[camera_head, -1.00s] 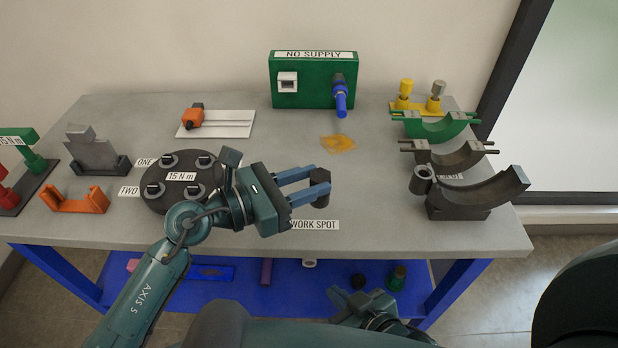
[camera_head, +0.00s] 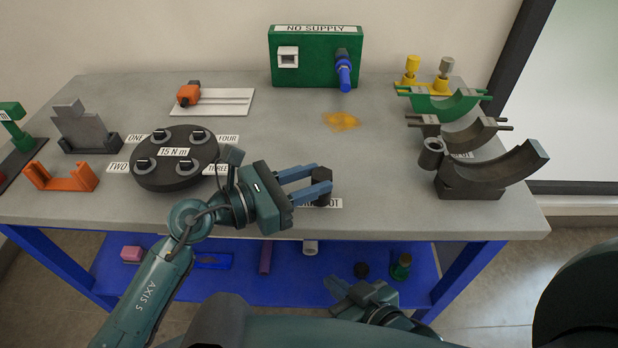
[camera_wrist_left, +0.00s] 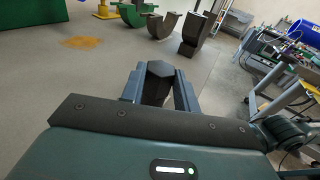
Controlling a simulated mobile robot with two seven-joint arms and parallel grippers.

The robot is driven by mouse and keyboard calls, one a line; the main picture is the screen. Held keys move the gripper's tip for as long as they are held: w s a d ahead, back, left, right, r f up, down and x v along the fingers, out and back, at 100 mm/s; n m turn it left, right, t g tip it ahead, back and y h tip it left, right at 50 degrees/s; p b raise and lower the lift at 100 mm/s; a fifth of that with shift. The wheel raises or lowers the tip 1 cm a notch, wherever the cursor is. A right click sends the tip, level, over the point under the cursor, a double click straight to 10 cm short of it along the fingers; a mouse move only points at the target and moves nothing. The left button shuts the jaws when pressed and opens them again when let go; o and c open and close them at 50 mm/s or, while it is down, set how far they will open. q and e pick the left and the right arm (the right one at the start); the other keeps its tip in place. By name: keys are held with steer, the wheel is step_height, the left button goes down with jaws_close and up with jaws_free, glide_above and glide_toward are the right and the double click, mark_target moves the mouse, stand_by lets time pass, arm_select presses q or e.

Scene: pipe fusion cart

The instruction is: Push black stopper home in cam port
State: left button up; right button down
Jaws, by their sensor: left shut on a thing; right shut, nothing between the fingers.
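My left gripper (camera_head: 302,187) is shut on a black stopper (camera_head: 322,177), a dark faceted block at its fingertips. The stopper and fingers are over the front part of the table, by a partly covered label. In the left wrist view the stopper (camera_wrist_left: 159,82) stands between the blue fingers. A dark half-round cradle (camera_head: 505,168) with a short, upright, open grey tube (camera_head: 431,153) stands to the right, apart from the stopper. I cannot tell for sure that this tube is the cam port. My right gripper (camera_head: 342,291) is low, in front of the lower shelf, shut and empty.
A grey clamp half (camera_head: 470,135) and a green one (camera_head: 450,104) stand behind the cradle. A round black block (camera_head: 175,175) with several posts is left of my left gripper. A green supply box (camera_head: 315,60) is at the back. Middle tabletop is clear, except an orange patch (camera_head: 341,121).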

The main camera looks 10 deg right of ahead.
arm_select(q)
steer(key=o, duration=1.1)
steer(key=shift+c, duration=0.2)
steer(key=b+v, duration=0.2)
steer(key=v, duration=1.1)
steer(key=shift+a, duration=0.1)
